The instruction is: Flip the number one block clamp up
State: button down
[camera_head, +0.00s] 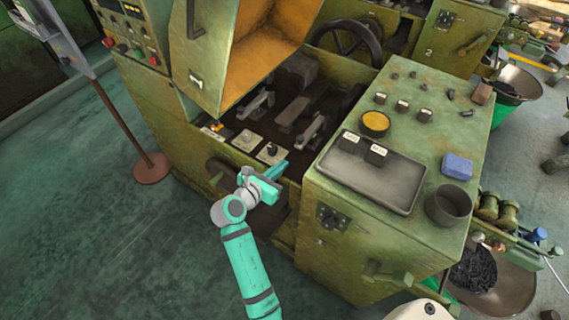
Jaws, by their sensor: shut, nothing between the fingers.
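The green heading machine (330,215) has an open bay with dark metal parts inside. Two grey clamp-like levers sit in it, a left one (257,103) and a right one (311,132). No number is legible on either, so I cannot tell which is the number one block clamp. Whether each is up or down is too small to tell. My gripper (280,169), teal, is shut and empty at the front edge of the bay. It is below and in front of both levers, apart from them.
A raised cover (205,60) with an orange inside stands over the bay's left. The panel on the right carries a shallow tray (360,183), a dark cup (448,206) and a blue block (457,166). A thin post (120,130) stands left. Floor at lower left is clear.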

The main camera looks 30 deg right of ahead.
jog(key=x, duration=0.8)
jog(key=shift+d+f, duration=0.1)
jog(key=shift+d, duration=0.2)
